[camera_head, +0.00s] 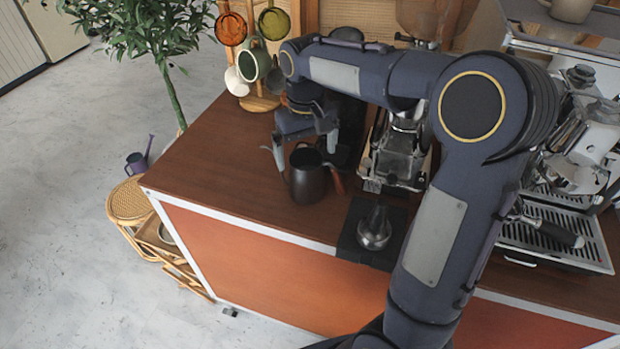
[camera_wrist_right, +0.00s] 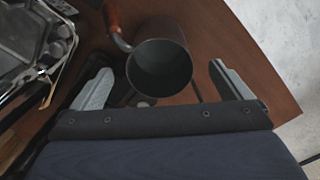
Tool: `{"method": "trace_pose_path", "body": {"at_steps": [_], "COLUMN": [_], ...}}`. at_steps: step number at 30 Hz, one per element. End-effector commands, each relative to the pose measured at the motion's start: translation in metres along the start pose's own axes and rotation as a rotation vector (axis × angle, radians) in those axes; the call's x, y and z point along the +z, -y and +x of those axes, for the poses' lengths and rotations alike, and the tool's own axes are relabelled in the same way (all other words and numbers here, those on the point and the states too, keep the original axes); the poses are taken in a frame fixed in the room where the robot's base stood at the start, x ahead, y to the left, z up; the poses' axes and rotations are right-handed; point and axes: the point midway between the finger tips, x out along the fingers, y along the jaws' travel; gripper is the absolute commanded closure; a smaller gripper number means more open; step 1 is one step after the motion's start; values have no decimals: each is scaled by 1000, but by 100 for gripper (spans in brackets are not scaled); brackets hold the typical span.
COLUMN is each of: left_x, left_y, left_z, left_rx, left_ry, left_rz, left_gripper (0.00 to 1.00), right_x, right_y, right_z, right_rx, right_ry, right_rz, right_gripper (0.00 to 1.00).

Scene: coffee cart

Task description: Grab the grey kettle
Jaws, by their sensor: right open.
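The dark grey kettle (camera_head: 308,182) stands upright on the brown cart top near its front left, with its wooden handle toward the right and its spout toward the left. My right gripper (camera_head: 305,146) is open just above and behind the kettle. In the right wrist view the kettle (camera_wrist_right: 160,68) shows its open, dark top between the two spread fingers of the right gripper (camera_wrist_right: 160,70). I see gaps on both sides, and no clear contact. My left gripper is not in view.
A metal pitcher (camera_head: 374,232) stands on a black mat right of the kettle. A coffee grinder (camera_head: 400,155) is behind it, and an espresso machine (camera_head: 590,130) is at the right. Cups hang on a wooden rack (camera_head: 262,100) at the back left. The cart's left corner is clear.

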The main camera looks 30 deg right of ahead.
Motion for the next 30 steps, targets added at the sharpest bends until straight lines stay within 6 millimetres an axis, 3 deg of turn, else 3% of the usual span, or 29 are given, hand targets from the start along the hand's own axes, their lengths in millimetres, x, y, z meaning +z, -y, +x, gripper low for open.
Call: {"method": "trace_pose_path", "body": {"at_steps": [13,23,30], "left_x": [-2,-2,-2], "left_y": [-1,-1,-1], "left_z": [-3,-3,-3], "left_rx": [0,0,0], "left_ry": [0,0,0], "left_rz": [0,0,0], "left_gripper": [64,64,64], "right_x": [2,2,1], "right_y": [-3,-2,-2], "right_z": [60,68,67], "right_rx": [0,-1,-2], "right_ry": [3,0,-1], "right_rz": [2,1,1], "right_gripper": [2,2,34]}}
